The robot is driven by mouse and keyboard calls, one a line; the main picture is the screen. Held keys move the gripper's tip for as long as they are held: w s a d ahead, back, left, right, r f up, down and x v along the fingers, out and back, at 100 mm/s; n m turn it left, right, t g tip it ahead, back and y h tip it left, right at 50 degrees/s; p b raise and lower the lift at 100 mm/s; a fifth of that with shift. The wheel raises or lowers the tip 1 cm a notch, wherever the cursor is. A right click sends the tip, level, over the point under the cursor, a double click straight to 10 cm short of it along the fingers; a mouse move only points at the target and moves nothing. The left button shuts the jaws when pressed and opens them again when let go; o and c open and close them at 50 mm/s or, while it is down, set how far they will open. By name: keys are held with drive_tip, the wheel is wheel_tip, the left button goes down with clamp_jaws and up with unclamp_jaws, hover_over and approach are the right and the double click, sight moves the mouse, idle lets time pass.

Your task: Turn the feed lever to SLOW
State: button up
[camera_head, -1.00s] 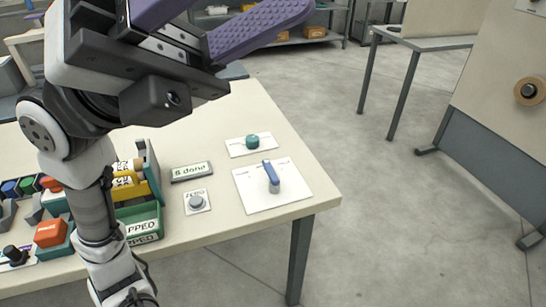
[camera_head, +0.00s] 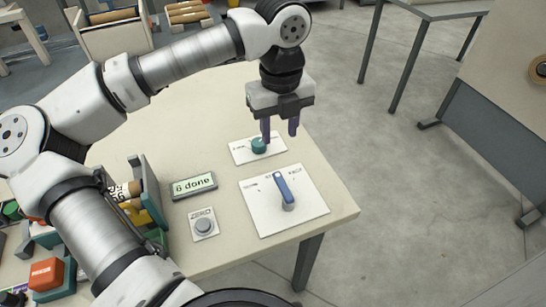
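The blue feed lever (camera_head: 282,186) stands on a white plate (camera_head: 315,206) near the table's right corner. Its arm points to the far side, slightly left. The small labels on the plate are too blurred to read surely. My gripper (camera_head: 280,133) hangs fingers down beyond the lever, near the teal knob. Its two purple fingers are apart with nothing visible between them. The left finger overlaps the teal knob in the picture; I cannot tell whether they touch.
The teal knob (camera_head: 259,146) sits on its own small plate. Bins and coloured parts crowd the table's left. The table's far middle is clear.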

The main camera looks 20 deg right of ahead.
sight(279, 177)
drive_tip(key=f+p, duration=0.1)
drive_tip(key=f, duration=0.5)
drive_tip(key=f+p, duration=0.1)
drive_tip(key=f, duration=0.6)
drive_tip(key=shift+s+f+p, duration=0.2)
drive_tip(key=shift+f+p, duration=0.05)
drive_tip(key=shift+p, duration=0.15)
clamp_jaws()
